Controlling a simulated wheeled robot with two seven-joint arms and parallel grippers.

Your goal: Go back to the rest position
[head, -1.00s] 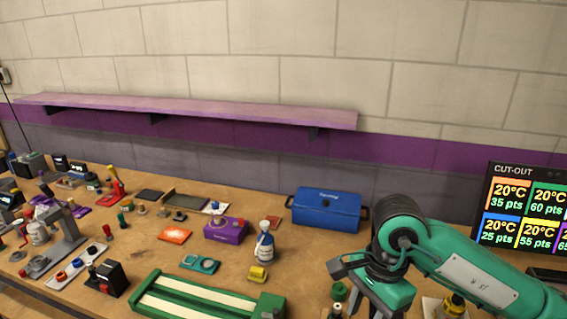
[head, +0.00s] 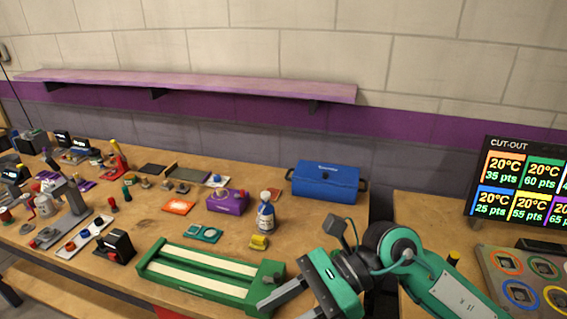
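My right arm comes in from the lower right. Its green and black gripper (head: 275,309) is low over the front edge of the table, just right of the green slot track's right end. Its two grey fingers point left and stand apart, with nothing seen between them. The green slot track (head: 205,273) with two cream strips lies on the wooden table (head: 150,215). My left gripper is not in view.
A score screen (head: 520,185) and a panel with coloured rings (head: 525,285) are on the right. Small tools crowd the left.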

